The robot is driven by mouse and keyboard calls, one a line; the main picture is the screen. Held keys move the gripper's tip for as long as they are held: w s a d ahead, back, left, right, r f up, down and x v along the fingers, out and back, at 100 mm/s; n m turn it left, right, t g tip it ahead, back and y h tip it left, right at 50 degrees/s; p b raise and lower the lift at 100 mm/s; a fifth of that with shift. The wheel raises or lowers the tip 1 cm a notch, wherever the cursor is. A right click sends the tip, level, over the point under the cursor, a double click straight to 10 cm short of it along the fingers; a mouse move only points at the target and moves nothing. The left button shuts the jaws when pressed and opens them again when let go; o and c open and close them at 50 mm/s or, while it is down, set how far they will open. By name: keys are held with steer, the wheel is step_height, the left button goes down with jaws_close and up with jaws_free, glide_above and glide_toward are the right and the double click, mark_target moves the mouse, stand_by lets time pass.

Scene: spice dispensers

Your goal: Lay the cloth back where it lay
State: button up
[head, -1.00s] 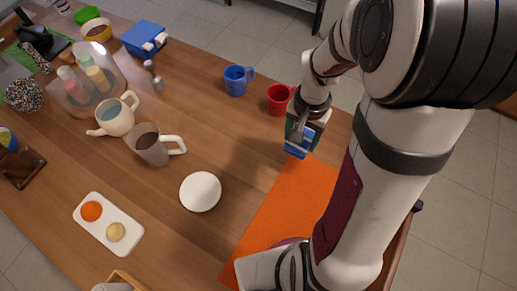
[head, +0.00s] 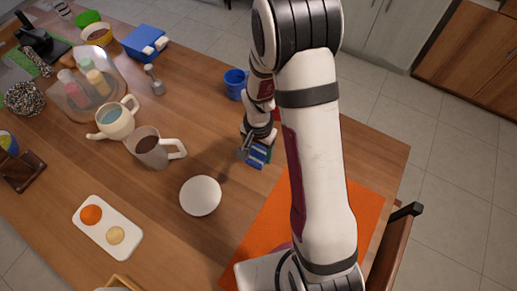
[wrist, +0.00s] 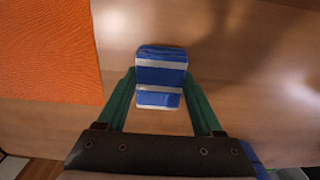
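The cloth (head: 259,156) is a small blue and white striped piece. My gripper (head: 252,149) is shut on it and holds it over the bare wood of the table, right of the white saucer. In the wrist view the striped cloth (wrist: 160,74) sits between the tips of the two green fingers, touching both. A shadow lies on the table beyond it. The gap between cloth and table is hard to judge.
The orange mat (head: 262,232) lies to the right and nearer. The white saucer (head: 200,196), brown-filled pitcher (head: 150,150) and teapot (head: 114,120) stand to the left. A blue mug (head: 235,84) stands behind. My arm mostly hides the red mug.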

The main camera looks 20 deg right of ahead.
mark_target(258, 152)
steer(key=o, duration=0.4)
step_height(258, 152, up, 12)
steer(key=s+a+r+n, duration=0.1)
steer(key=s+r, duration=0.2)
steer(key=s, duration=0.3)
steer(key=s+a+r+n+y, duration=0.1)
steer(key=s+r, duration=0.2)
steer(key=s, duration=0.4)
steer(key=s+a+r+n, duration=0.1)
steer(key=s+r, duration=0.2)
steer(key=s, duration=0.4)
steer(key=shift+s+a+r+y, duration=0.15)
steer(key=shift+s+r+y, duration=0.1)
steer(key=shift+y, duration=0.15)
